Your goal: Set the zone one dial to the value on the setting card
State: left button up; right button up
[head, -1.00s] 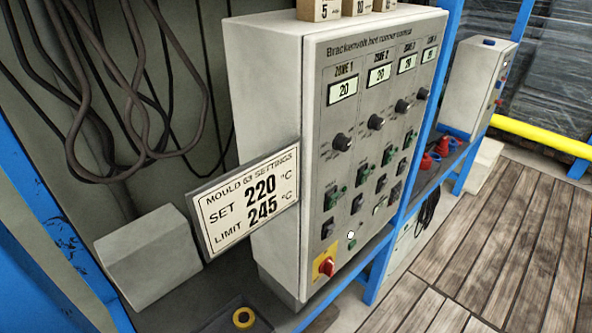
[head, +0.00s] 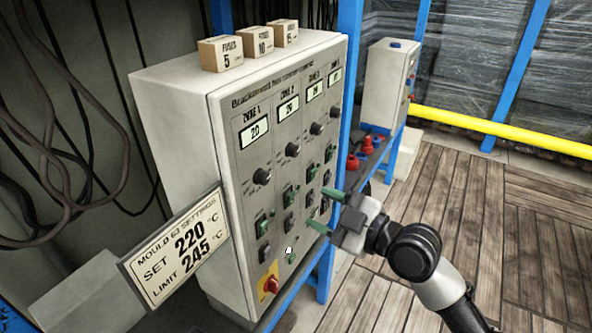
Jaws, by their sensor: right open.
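The zone one dial (head: 262,176) is a black knob on the left of the grey control panel, under the ZONE 1 display (head: 254,132), which reads 20. The setting card (head: 176,250) is fixed at the cabinet's left side. It reads MOULD 63 SETTINGS, SET 220 °C, LIMIT 245 °C. My right gripper (head: 317,208) is open and empty, with green fingertips pointing left toward the panel. It is to the right of and lower than the zone one dial, apart from it. My left gripper is out of view.
Other zone dials, such as the zone two dial (head: 292,150), sit to the right. Switches fill the lower panel, with a red and yellow main switch (head: 269,284) at the bottom. Fuse boxes (head: 220,53) stand on top. A yellow rail (head: 500,130) runs behind the wooden floor.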

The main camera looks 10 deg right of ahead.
jog(key=n+y, duration=0.1)
jog(key=n, duration=0.1)
send_near(267, 180)
jog(key=v, duration=0.2)
jog(key=p+x, duration=0.1)
jog(key=x, duration=0.2)
jog(key=p+x, duration=0.1)
jog(key=x, duration=0.2)
jog(key=p+x, duration=0.1)
jog(key=x, duration=0.2)
jog(key=shift+a+r+p, duration=0.2)
jog(key=shift+r+p, duration=0.05)
jog(key=shift+p, duration=0.05)
jog(key=shift+x, duration=0.8)
jog(key=shift+f, duration=0.15)
jog(key=shift+c, duration=0.3)
jog(key=c, duration=0.9)
